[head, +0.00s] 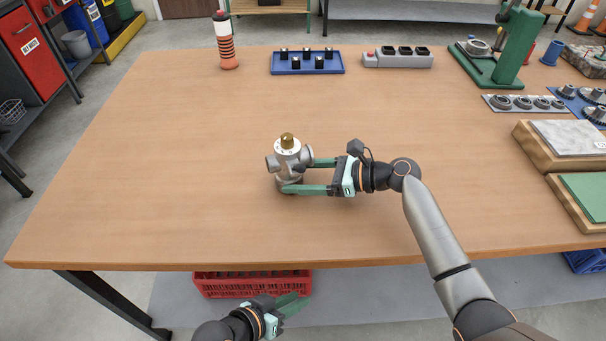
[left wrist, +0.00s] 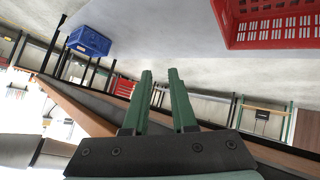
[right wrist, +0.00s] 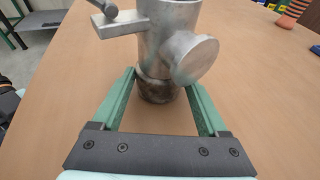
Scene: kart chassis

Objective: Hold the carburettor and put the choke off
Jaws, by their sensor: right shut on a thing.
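The carburettor (head: 288,160) stands upright on the workbench, a grey metal body with side stubs, a white marked ring and a brass knob (head: 287,140) on top. My right gripper (head: 297,176) is shut on its lower body from the right. In the right wrist view the green fingers lie on both sides of the dark base of the carburettor (right wrist: 168,45); its top is cut off there. The choke setting is too small to read. My left gripper (head: 295,303) is low in front of the bench, away from the carburettor. In the left wrist view its fingers (left wrist: 160,78) are apart and empty.
The workbench (head: 160,180) is clear around the carburettor. A striped bottle (head: 226,45), a blue tray (head: 307,69) and a grey block with dark pockets (head: 398,60) stand at the back. A green press and parts are at right. A red crate (head: 225,284) sits below the front edge.

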